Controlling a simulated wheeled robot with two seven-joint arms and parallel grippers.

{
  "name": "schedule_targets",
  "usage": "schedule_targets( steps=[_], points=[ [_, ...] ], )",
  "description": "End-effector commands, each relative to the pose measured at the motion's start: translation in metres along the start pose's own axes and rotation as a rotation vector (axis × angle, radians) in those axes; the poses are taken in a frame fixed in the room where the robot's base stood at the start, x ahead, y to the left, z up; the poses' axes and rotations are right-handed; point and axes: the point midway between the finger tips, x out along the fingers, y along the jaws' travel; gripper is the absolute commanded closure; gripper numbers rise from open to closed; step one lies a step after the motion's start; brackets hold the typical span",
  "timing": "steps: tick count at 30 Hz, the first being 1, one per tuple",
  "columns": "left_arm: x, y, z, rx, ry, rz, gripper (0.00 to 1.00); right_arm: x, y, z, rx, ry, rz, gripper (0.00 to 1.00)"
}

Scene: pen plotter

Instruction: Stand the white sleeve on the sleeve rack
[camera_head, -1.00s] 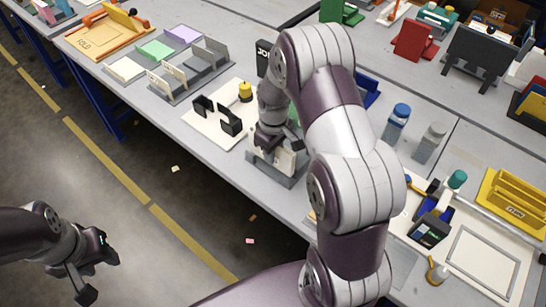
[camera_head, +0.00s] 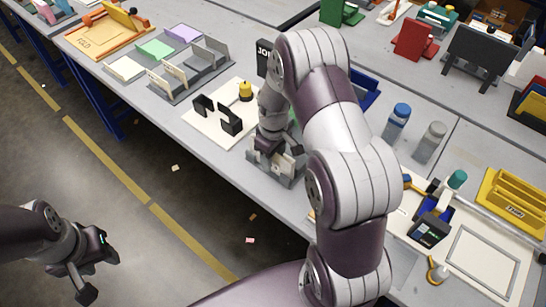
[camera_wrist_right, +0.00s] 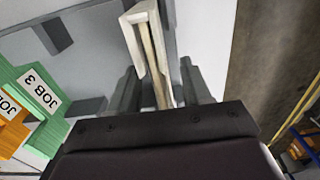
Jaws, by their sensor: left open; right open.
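The white sleeve (camera_wrist_right: 148,50) is a thin, flat piece standing on edge between the two fingers of my right gripper (camera_wrist_right: 158,92) in the right wrist view. The fingers are open, with a gap on each side of it. In the head view my right gripper (camera_head: 270,146) is low over a grey base (camera_head: 283,180) that looks like the sleeve rack, and part of the sleeve (camera_head: 287,164) shows beneath it. The gripper partly hides how the sleeve meets the base. My left gripper (camera_head: 97,273) is open and empty above the floor, away from the table.
Green and orange JOB blocks (camera_wrist_right: 38,92) stand close to my right gripper in the wrist view. A white board with black brackets (camera_head: 220,118) lies left of the base. A grey divided tray (camera_head: 190,72) is further left. Blue-capped (camera_head: 397,120) and grey (camera_head: 430,142) bottles stand to the right.

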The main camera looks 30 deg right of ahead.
Motion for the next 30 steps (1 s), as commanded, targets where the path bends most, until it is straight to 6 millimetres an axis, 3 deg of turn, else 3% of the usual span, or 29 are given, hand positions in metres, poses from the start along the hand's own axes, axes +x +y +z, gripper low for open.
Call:
schedule_targets(
  steps=[9,16,20,24,27,30],
  points=[
    [0.001,0.000,0.000,0.000,0.000,0.000,0.57,-0.082,0.001,-0.001,0.000,0.004,0.003,0.52],
    [0.001,0.000,0.000,0.000,0.000,0.000,0.57,-0.113,-0.005,0.002,0.011,0.005,0.004,0.52],
    [0.001,0.000,0.000,0.000,0.000,0.000,0.57,-0.121,-0.048,0.022,0.113,0.034,0.022,0.52],
    [0.001,0.000,0.000,0.000,0.000,0.000,0.57,-0.123,-0.100,0.061,0.262,0.088,0.035,0.52],
    [0.001,0.000,0.000,0.000,0.000,0.000,0.57,-0.120,-0.121,0.083,0.334,0.114,0.035,0.52],
    [0.001,0.000,0.000,0.000,0.000,0.000,0.57,-0.119,-0.129,0.093,0.367,0.124,0.034,0.52]
  ],
)
